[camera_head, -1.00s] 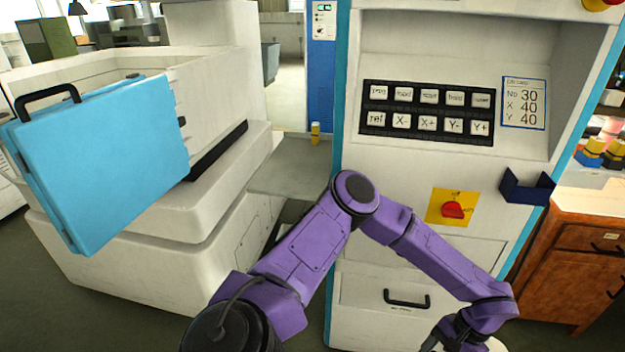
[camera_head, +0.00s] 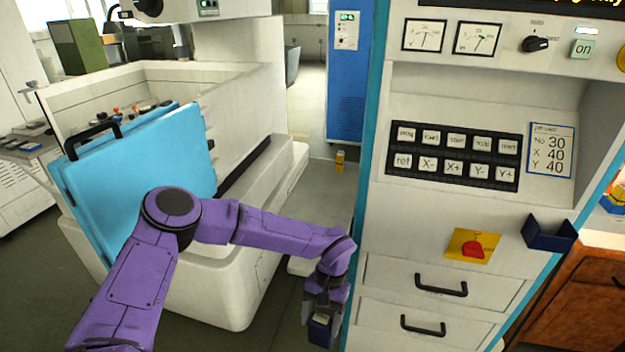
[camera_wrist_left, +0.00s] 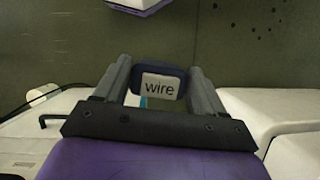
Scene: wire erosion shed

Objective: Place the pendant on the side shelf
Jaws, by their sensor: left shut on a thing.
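My left gripper (camera_head: 323,312) hangs low at the left side of the control cabinet, fingers down. It is shut on a small dark blue block (camera_head: 320,331), apparently the pendant. In the left wrist view, the pendant (camera_wrist_left: 175,75) sits between both fingers of the left gripper (camera_wrist_left: 160,80) and has a white label reading "wire". A dark blue, open-topped holder (camera_head: 550,236) is fixed near the cabinet's right edge; I cannot tell if it is the side shelf. My right gripper is not in view.
The control cabinet (camera_head: 385,250) has a keypad (camera_head: 455,155), a red switch (camera_head: 473,248) on yellow and two handled drawers. A blue door panel (camera_head: 150,160) hangs from the white tank at left. A wooden cabinet (camera_head: 570,310) stands at right. Floor shows between the machines.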

